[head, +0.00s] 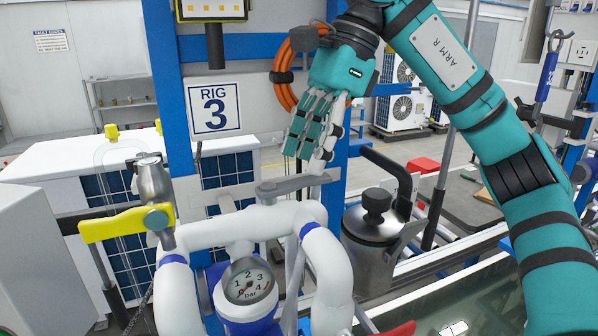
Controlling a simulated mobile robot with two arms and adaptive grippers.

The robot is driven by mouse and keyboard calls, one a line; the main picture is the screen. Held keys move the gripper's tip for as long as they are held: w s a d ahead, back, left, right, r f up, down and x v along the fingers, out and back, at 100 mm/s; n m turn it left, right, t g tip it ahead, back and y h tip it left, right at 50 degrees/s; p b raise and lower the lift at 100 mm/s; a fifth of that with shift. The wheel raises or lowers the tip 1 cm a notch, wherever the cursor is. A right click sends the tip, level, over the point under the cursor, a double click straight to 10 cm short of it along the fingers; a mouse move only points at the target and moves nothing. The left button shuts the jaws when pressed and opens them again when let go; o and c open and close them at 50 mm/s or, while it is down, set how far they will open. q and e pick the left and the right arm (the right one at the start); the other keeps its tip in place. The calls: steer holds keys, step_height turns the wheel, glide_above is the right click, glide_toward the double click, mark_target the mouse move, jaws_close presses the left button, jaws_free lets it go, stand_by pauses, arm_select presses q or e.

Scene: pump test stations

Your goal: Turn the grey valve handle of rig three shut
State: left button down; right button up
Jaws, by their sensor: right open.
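The rig three sign (214,110) hangs on a blue post. Below it, the grey valve handle (288,186) sits on top of the white pipe (262,222). Its bar points to the right, roughly along the top run of the pipe. My right gripper (308,156) hangs just above the handle's right end, fingers pointing down. It is open and empty, and it appears apart from the handle; the exact gap is hard to judge. My left gripper is out of view.
A yellow valve handle (112,226) is on the metal fitting at left. A pressure gauge (248,284) sits under the pipe. A lidded metal can (374,236) with a black handle stands close at right. An orange hose coil (284,92) hangs behind my gripper.

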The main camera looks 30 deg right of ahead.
mark_target(296, 180)
steer(key=shift+x, duration=1.55)
steer(key=shift+w, duration=0.1)
steer(key=shift+c, duration=0.3)
jaws_close()
